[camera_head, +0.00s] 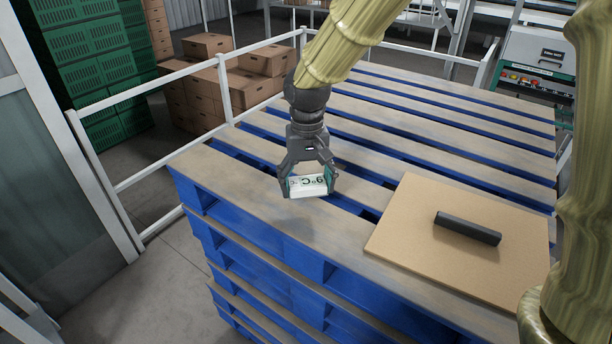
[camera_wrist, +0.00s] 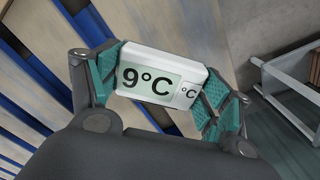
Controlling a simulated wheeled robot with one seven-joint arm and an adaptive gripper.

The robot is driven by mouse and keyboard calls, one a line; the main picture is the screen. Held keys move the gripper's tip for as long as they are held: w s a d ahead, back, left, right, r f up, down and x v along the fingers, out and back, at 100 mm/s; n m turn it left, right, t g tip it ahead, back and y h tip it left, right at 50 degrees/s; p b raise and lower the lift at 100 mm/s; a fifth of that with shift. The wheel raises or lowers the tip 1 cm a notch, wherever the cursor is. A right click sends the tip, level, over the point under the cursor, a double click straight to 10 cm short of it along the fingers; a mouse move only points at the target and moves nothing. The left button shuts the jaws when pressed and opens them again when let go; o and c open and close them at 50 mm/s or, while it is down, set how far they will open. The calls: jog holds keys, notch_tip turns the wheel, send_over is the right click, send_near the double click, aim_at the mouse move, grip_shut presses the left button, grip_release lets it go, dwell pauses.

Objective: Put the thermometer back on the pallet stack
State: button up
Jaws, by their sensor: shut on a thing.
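The thermometer (camera_head: 306,186) is a small white block with a display. In the wrist view its display (camera_wrist: 148,80) reads "9°C". My gripper (camera_head: 308,182) is shut on it, with a teal-padded finger at each end. It holds the thermometer over the near left part of the pallet stack (camera_head: 262,212), close to the front edge. The stack has blue pallets with worn wooden top boards. I cannot tell whether the thermometer touches the boards or hangs just above them.
A tan board (camera_head: 400,240) with a black bar (camera_head: 467,228) on it lies on the stack at the right. White railing (camera_head: 224,85) runs along the left and back. Cardboard boxes (camera_head: 250,88) and green crates (camera_head: 85,50) stand beyond. The far top boards are clear.

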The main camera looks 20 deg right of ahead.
aim_at(306, 182)
jog(key=w, duration=0.2)
jog(key=w+d+p, duration=0.1)
jog(key=w, duration=0.1)
jog(key=shift+w+d+f+p, duration=0.1)
jog(key=shift+w+p, duration=0.2)
jog(key=shift+w, duration=0.05)
jog(key=shift+f+p, duration=0.85)
jog(key=shift+f, duration=1)
jog(key=shift+f, duration=0.2)
jog(key=o, duration=1.2)
jog(key=shift+c, duration=0.2)
notch_tip(306, 182, up, 12)
jog(key=b, duration=0.3)
jog(key=shift+r, duration=0.2)
